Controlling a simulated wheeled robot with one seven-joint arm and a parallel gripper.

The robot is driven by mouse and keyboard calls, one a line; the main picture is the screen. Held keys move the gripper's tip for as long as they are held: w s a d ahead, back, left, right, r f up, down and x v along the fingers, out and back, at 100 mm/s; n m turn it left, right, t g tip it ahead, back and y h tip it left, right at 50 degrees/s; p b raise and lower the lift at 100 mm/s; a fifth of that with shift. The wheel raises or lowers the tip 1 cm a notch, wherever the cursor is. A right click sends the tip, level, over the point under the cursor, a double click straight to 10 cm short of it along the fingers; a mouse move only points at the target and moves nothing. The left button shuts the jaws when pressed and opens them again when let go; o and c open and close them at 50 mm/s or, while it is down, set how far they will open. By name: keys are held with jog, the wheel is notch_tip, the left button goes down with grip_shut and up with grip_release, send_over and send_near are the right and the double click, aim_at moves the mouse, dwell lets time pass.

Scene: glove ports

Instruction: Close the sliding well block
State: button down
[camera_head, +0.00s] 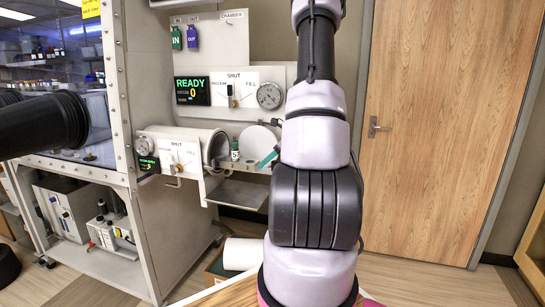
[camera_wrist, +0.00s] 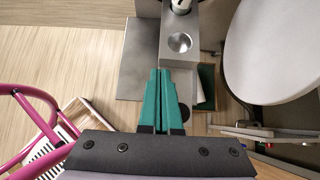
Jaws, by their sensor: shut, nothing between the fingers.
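In the wrist view a grey metal well block (camera_wrist: 178,60) runs away from me, with one empty round well in its top. A white vial (camera_wrist: 181,5) stands farther along it, partly cut off by the frame edge. In the head view my gripper (camera_head: 268,159) is partly hidden behind my arm.
A round white chamber door (camera_wrist: 280,45) stands open right of the block; it also shows in the head view (camera_head: 256,135). A flat metal shelf (camera_head: 238,193) lies below the open cylindrical chamber (camera_head: 213,148). A pink-framed object (camera_wrist: 40,110) is at lower left.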

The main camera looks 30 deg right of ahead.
jog(key=shift+w+a+f, duration=0.35)
jog(key=shift+w+f, duration=0.05)
jog(key=shift+f, duration=0.1)
jog(key=shift+w+a, duration=0.1)
jog(key=w+a, duration=0.4)
jog(key=w, duration=0.1)
jog(key=w+a, duration=0.4)
jog(key=w, duration=0.2)
jog(key=w+a, duration=0.5)
jog(key=shift+w, duration=0.25)
jog(key=shift+d+r, duration=0.1)
